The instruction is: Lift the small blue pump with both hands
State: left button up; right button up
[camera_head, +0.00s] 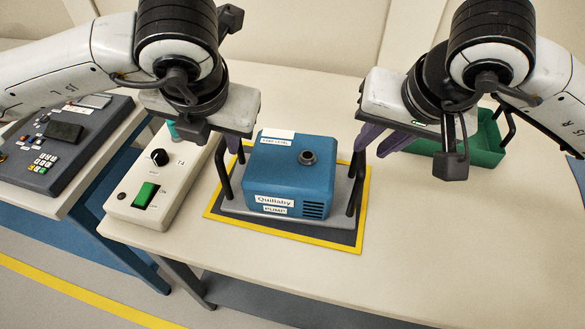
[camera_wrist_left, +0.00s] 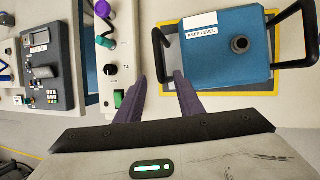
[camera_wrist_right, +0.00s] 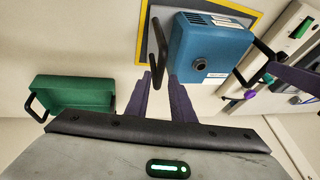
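The small blue pump (camera_head: 290,175), labelled "Quillaby PUMP" and "KEEP LEVEL", sits level on a grey base with a black handle at each side. My left gripper (camera_head: 226,143) is open and empty near the top of the left handle (camera_head: 224,170). In the left wrist view that handle (camera_wrist_left: 158,52) lies just beyond the gap between the purple fingertips (camera_wrist_left: 160,80). My right gripper (camera_head: 380,143) is open and empty near the right handle (camera_head: 358,182). In the right wrist view that handle (camera_wrist_right: 158,50) lies beyond and between the fingertips (camera_wrist_right: 159,80).
A yellow-bordered mat (camera_head: 345,245) lies under the pump. A pale control box (camera_head: 150,195) with a green switch stands close on the left. A green bin (camera_head: 480,150) stands at the right, behind my right gripper. The table's front right is clear.

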pick_arm(q)
jog(key=shift+f, duration=0.1)
pick_arm(e)
jog(key=shift+f, duration=0.1)
